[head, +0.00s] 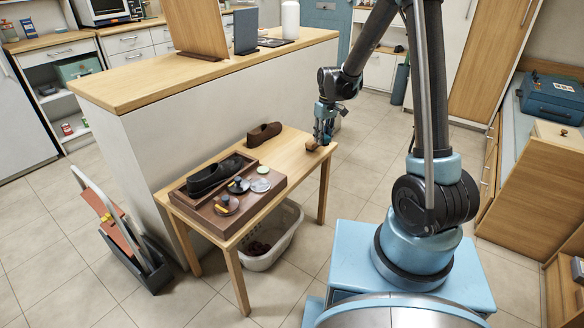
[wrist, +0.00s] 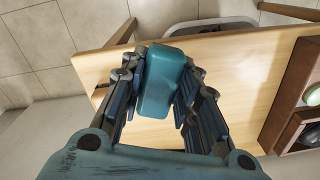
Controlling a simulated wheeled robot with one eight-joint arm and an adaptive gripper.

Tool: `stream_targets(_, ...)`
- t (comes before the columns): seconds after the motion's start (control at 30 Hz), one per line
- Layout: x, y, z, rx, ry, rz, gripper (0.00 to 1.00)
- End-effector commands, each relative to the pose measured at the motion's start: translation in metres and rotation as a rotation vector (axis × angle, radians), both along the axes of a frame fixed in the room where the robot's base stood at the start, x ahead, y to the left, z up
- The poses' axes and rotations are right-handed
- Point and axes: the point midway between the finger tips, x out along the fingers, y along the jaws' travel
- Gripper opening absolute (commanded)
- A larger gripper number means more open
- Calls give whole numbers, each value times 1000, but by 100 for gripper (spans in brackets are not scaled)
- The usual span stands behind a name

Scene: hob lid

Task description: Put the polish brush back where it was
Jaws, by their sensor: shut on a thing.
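My gripper (head: 324,138) is over the right end of the wooden table (head: 292,150). It is shut on a rounded teal block (wrist: 163,80), which I take to be the polish brush, between its fingers in the wrist view. In the head view a small brown shape (head: 311,146) shows at the fingertips, low over the tabletop. I cannot tell if it is part of the brush or if it touches the table. The brush's underside is hidden in the wrist view. A brown wooden tray (head: 200,216) lies at the table's left end.
The tray holds a dark shoe (head: 212,175) and several round tins. A green-topped tin (head: 263,170) is at its back right. A tall counter (head: 130,88) borders the back. A white basket (head: 285,237) sits underneath.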

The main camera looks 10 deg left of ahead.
Motion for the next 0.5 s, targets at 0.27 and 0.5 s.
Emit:
stream_targets(0.27,-58,75,22,-26,-24,245,10)
stream_targets(0.5,-86,104,31,-36,-35,352,10)
